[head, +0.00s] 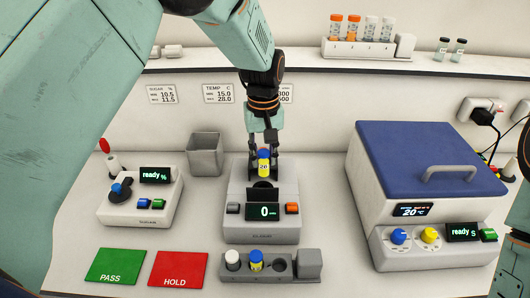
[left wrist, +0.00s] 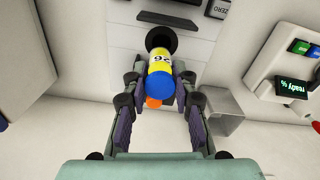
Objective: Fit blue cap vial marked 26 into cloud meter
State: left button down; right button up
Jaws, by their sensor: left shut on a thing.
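The vial marked 26 (head: 263,166) has a blue cap and a yellow label. My left gripper (head: 264,156) is shut on it near the cap and holds it upright over the cloud meter (head: 262,228), whose display reads 0. In the left wrist view the vial (left wrist: 160,66) is between the two fingers of my left gripper (left wrist: 160,88). Its lower end is at the meter's round dark well (left wrist: 161,39); I cannot tell whether it has entered. Part of my right arm shows at the right edge, but its fingers do not.
A small rack (head: 297,271) before the meter holds a white-capped vial (head: 232,260) and a blue-capped vial (head: 256,261). A grey bin (head: 205,155) stands behind left. The sugar meter (head: 140,204) is left, the blue-lidded box (head: 425,165) right. PASS (head: 115,266) and HOLD (head: 178,269) mats lie in front.

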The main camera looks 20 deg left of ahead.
aim_at(264, 168)
pick_arm(q)
jog(key=shift+a+f+b, duration=0.3)
jog(key=shift+a+f, duration=0.1)
jog(key=shift+f, duration=0.35)
jog(key=shift+d+f+b, duration=0.45)
jog(key=shift+f+b, duration=0.35)
jog(key=shift+b, duration=0.3)
jog(key=shift+f+b, duration=0.25)
jog(key=shift+b, duration=0.05)
jog(key=shift+a+f+b, duration=0.3)
jog(key=shift+f+b, duration=0.25)
jog(key=shift+f, duration=0.05)
jog(key=shift+d+r+p, duration=0.2)
jog(key=shift+d+p, duration=0.15)
jog(key=shift+p, duration=0.15)
jog(key=shift+a, duration=0.1)
